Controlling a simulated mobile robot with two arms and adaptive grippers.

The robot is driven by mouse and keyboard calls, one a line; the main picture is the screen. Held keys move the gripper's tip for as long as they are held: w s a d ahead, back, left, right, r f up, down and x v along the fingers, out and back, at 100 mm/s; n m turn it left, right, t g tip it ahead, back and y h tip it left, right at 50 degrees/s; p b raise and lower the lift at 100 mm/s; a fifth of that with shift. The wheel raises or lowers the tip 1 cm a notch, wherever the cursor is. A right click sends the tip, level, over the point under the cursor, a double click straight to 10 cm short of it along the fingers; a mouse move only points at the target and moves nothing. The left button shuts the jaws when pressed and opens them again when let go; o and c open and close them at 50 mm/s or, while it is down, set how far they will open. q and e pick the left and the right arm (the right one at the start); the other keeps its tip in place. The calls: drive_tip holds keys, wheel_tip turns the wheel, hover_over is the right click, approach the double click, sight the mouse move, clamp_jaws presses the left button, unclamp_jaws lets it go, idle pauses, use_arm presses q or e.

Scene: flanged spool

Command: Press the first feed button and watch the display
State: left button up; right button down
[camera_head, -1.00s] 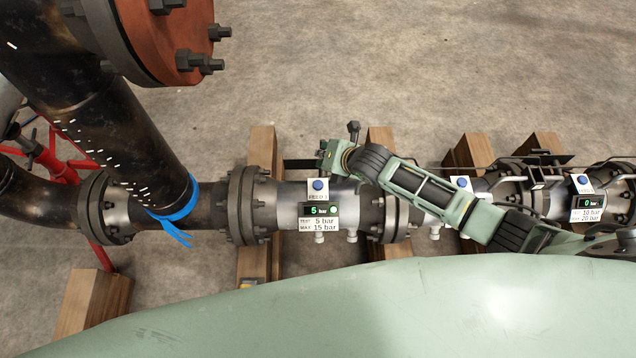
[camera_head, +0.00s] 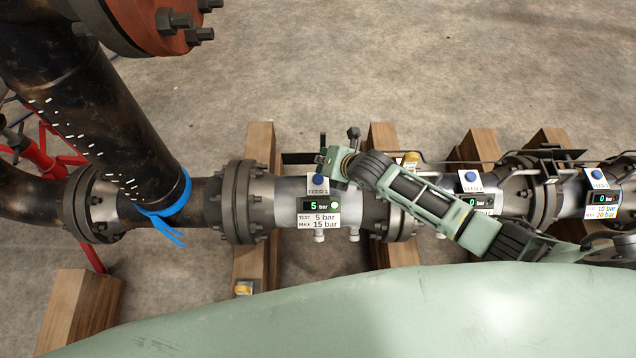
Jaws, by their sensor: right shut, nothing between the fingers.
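The first feed button, blue on a white plate marked FEED 1 (camera_head: 318,180), sits on top of the left grey pipe section. Below it a small display (camera_head: 314,205) reads 5 bar in green, with a green light at its right. A label under it (camera_head: 319,220) says test 5 bar, max 15 bar. My right gripper (camera_head: 321,158) is shut and empty, just behind and above the button in the picture. Its tip overlaps the plate's upper edge; I cannot tell whether it touches. My left gripper is not in view.
A second feed button (camera_head: 471,176) and a third (camera_head: 597,174) sit farther right; their displays show 0. My right arm crosses the pipe between the first and second stations. A black pipe with blue tape (camera_head: 165,205) rises at left. Wooden blocks (camera_head: 72,305) support the line.

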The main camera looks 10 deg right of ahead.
drive_tip(key=shift+f+b, duration=0.3)
drive_tip(key=shift+f, duration=0.45)
drive_tip(key=shift+f, duration=0.2)
idle(0.7)
drive_tip(key=shift+f, duration=0.25)
drive_tip(key=shift+f+b, duration=0.55)
idle(0.6)
idle(0.4)
drive_tip(key=shift+r+p, duration=1)
wheel_tip(320, 180, up, 5)
drive_tip(key=p, duration=0.4)
drive_tip(key=shift+p, duration=0.4)
